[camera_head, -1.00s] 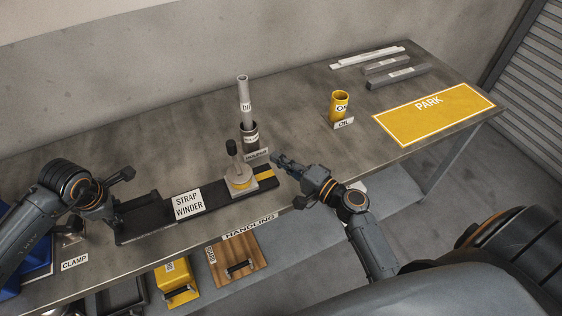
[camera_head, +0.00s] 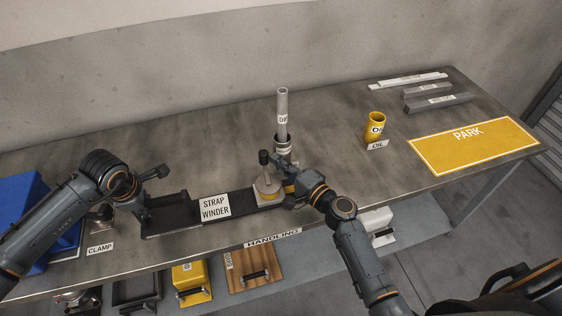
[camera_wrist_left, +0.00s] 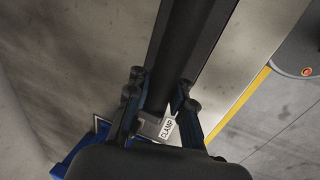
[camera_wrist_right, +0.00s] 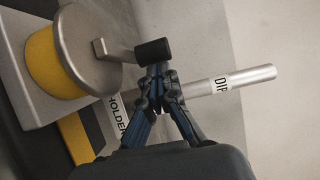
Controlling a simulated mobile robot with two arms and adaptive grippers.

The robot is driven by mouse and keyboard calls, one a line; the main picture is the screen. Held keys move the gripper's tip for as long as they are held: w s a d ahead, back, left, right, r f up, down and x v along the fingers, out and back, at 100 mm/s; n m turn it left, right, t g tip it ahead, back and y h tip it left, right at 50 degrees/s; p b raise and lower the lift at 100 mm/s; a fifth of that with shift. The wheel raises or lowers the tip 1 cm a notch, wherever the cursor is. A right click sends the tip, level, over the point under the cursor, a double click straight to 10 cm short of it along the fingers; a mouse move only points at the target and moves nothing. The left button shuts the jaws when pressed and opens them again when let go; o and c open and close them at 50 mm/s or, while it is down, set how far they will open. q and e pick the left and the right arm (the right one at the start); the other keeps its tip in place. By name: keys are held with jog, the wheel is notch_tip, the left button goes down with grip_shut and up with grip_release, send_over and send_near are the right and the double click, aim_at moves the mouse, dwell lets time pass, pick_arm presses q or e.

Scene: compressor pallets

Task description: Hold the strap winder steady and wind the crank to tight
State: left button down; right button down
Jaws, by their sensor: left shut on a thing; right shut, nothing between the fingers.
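The strap winder (camera_head: 240,203) is a long dark bar lying along the front of the bench, with a white STRAP WINDER label. At its right end stands the crank, a round metal plate over a yellow drum (camera_wrist_right: 52,62) with a black knob (camera_head: 264,157). In the right wrist view the knob (camera_wrist_right: 153,50) sits on a short arm. My left gripper (camera_head: 136,190) is at the winder's left end, shut on its dark bar (camera_wrist_left: 176,60). My right gripper (camera_head: 284,172) is shut and empty beside the crank, its fingertips (camera_wrist_right: 157,78) close to the knob; contact is unclear.
A grey DIP tube (camera_head: 282,108) stands in a dark holder (camera_head: 283,146) just behind the crank. A yellow OIL cup (camera_head: 376,126), grey bars (camera_head: 436,103) and the yellow PARK area (camera_head: 474,145) lie to the right. A blue bin (camera_head: 22,200) is at the left.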

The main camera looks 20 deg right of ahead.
pick_arm(q)
jog(key=shift+s+d+f, duration=0.1)
pick_arm(e)
jog(key=shift+w+a, duration=0.2)
jog(key=shift+a, duration=0.35)
jog(key=d, duration=0.2)
jog(key=s+d, duration=0.1)
jog(key=d, duration=0.1)
jog(key=shift+s+d, duration=0.15)
jog(key=shift+d, duration=0.05)
jog(key=v, duration=0.9)
jog(key=shift+s+d+r, duration=0.1)
jog(key=shift+s+d, duration=0.15)
pick_arm(q)
jog(key=c, duration=1.1)
grip_release()
